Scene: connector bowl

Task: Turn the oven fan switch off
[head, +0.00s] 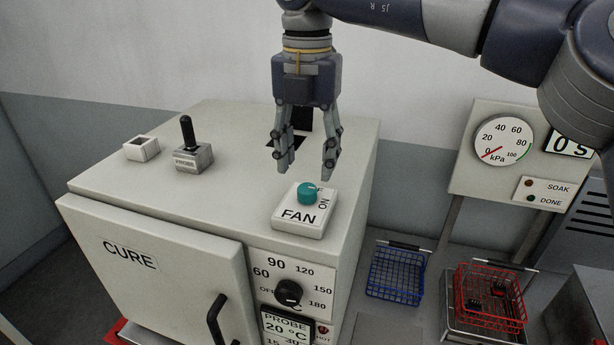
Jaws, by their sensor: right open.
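The fan switch is a teal knob (308,193) on a white block labelled FAN (298,216), on top of the white oven (240,150). An ON mark shows on the block's right side; a second mark behind the knob is partly hidden. My right gripper (308,160) points down above and slightly behind the knob, its fingers apart with nothing between them. It appears clear of the knob. My left gripper is not in view.
A probe handle (187,132) stands upright in its block on the oven's left, beside a small white socket (141,148). The oven door (150,270) is marked CURE. A dial (288,292) sits on the front. Blue basket (397,274) and red basket (489,295) lie right.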

